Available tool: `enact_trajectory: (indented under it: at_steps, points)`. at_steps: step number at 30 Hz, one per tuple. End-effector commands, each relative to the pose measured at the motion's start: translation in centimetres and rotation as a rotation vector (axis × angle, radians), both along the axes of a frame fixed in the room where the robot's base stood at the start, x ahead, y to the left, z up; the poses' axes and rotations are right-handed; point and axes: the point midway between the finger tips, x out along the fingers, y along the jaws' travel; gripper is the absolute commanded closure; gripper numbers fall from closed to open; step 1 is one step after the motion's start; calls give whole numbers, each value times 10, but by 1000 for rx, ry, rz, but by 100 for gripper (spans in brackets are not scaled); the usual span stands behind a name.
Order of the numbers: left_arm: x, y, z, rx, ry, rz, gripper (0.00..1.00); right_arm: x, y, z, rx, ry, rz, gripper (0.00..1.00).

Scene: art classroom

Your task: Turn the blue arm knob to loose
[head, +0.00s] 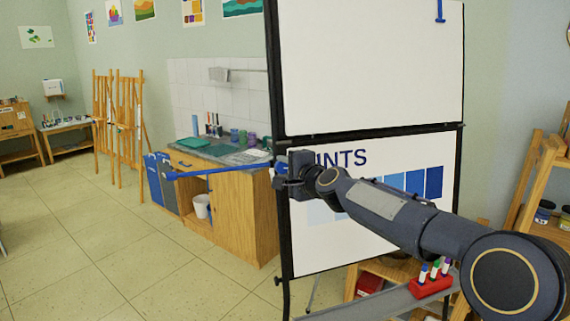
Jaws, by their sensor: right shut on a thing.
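A thin blue arm (222,172) sticks out to the left from the black upright frame of the whiteboard stand, with a thicker blue tip at its far left end. The blue arm knob (280,166) sits at the frame, where the arm meets it, mostly hidden by my gripper. My right gripper (283,179) reaches in from the right and is shut on the blue knob. How far the knob is turned cannot be told. My left gripper is not in view.
The whiteboard stand (373,70) has two panels, the lower one with blue colour swatches. A red marker holder (430,287) stands on its tray below my arm. A wooden sink cabinet (247,214) is behind. The tiled floor at left is clear.

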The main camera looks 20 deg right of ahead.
Motion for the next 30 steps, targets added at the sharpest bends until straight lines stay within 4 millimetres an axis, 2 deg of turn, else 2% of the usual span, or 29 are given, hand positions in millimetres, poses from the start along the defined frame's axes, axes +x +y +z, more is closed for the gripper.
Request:
enact_trajectory:
  at_steps: [18,30]
  points:
    - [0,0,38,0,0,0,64,0,2,5,-531,-26,106,92]
    - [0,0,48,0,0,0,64,1,1,3,-698,-35,138,92]
